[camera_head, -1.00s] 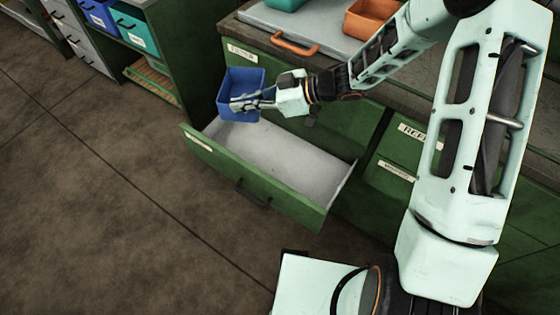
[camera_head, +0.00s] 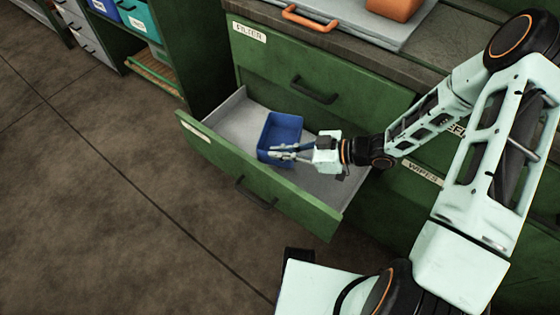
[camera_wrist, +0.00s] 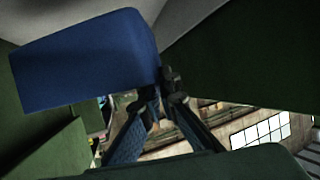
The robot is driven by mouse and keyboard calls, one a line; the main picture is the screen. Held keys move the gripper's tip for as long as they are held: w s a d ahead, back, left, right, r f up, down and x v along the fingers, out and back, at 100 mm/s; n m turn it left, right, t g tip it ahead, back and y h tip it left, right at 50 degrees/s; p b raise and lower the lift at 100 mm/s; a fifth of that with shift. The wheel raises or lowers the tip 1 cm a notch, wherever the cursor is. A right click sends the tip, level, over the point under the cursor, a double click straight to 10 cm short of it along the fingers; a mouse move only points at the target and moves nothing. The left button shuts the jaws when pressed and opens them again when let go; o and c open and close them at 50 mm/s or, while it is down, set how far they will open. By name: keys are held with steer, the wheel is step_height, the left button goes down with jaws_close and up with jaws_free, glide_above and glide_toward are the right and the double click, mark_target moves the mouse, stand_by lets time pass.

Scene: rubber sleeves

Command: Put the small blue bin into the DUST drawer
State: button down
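The small blue bin (camera_head: 282,133) is inside the open green drawer (camera_head: 255,180), toward its back and middle. I cannot tell if its base touches the drawer floor. My gripper (camera_head: 284,152) reaches in from the right, its fingers closed at the bin's near wall. In the wrist view the bin (camera_wrist: 85,62) fills the upper left, and the fingers (camera_wrist: 160,88) come together at its edge. The open drawer's label is too small to read; the drawer has a pale inside and a dark front handle.
Above is a closed drawer labelled FILTER (camera_head: 250,33). On the worktop lie a grey tray with an orange handle (camera_head: 311,18) and an orange bin (camera_head: 394,8). Shelves with blue and teal bins (camera_head: 134,14) stand at the upper left. The floor on the left is clear.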

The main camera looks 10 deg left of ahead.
mark_target(279, 166)
steer(key=shift+f+b, duration=0.7)
steer(key=shift+f, duration=1.65)
steer(key=shift+f, duration=0.15)
steer(key=c, duration=2.2)
jaws_free()
steer(key=shift+o, duration=0.2)
steer(key=shift+r, duration=0.25)
steer(key=p+v, duration=0.2)
steer(key=v, duration=0.5)
steer(key=shift+d, duration=0.2)
